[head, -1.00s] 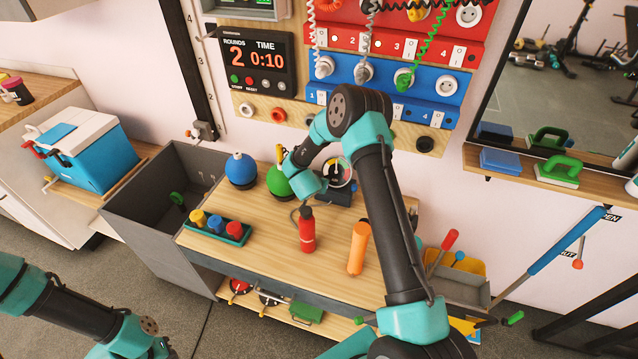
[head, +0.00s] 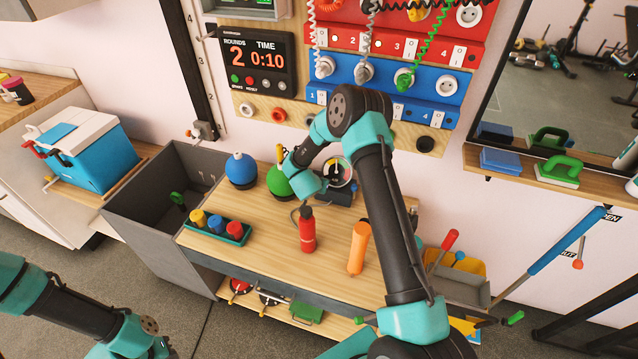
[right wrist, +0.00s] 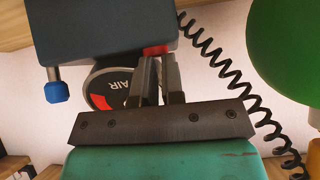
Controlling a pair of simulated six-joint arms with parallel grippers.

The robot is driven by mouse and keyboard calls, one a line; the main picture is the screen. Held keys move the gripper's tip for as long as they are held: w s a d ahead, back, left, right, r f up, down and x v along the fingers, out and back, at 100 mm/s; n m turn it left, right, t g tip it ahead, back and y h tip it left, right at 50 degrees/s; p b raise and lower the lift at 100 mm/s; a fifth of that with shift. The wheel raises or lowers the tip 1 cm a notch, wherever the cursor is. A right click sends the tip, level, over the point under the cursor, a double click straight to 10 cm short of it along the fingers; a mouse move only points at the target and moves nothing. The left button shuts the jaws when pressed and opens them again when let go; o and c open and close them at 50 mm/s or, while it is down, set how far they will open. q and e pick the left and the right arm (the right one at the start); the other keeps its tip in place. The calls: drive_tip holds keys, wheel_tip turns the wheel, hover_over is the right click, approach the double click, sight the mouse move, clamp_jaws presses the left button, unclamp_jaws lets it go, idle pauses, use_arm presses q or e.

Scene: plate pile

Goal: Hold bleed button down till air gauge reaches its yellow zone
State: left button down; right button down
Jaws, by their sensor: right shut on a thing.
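The air gauge (head: 340,172) is a round dial beside the dark box (head: 335,193) at the back of the bench, partly behind my right arm. In the right wrist view the gauge (right wrist: 112,88) shows the word AIR and a red zone. Its needle and yellow zone cannot be made out. A red button (right wrist: 157,50) shows at the edge of the dark box (right wrist: 105,35). My right gripper (right wrist: 165,62) is shut with its fingertips at this button, which they partly hide. How far down it is cannot be told. My left gripper is out of view.
A green ball-shaped thing (head: 278,182) and a blue one (head: 240,170) stand left of the box. A red bottle (head: 307,230), an orange cylinder (head: 358,248) and a green tray (head: 216,229) are on the bench. A coiled black cord (right wrist: 225,75) hangs near my right gripper.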

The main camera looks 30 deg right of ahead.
drive_tip(key=shift+s+d+f, duration=0.15)
drive_tip(key=shift+s+f, duration=0.2)
drive_tip(key=shift+f, duration=0.4)
drive_tip(key=w+r+v, duration=0.1)
drive_tip(key=v, duration=0.8)
drive_tip(key=shift+d, duration=0.15)
drive_tip(key=shift+w+f, duration=0.1)
drive_tip(key=shift+w, duration=0.05)
drive_tip(key=w+d, duration=0.1)
drive_tip(key=d, duration=0.1)
drive_tip(key=w+d, duration=0.2)
drive_tip(key=shift+w+d+f, duration=0.15)
drive_tip(key=shift+d, duration=0.1)
drive_tip(key=v, duration=0.8)
drive_tip(key=shift+w+d, duration=0.1)
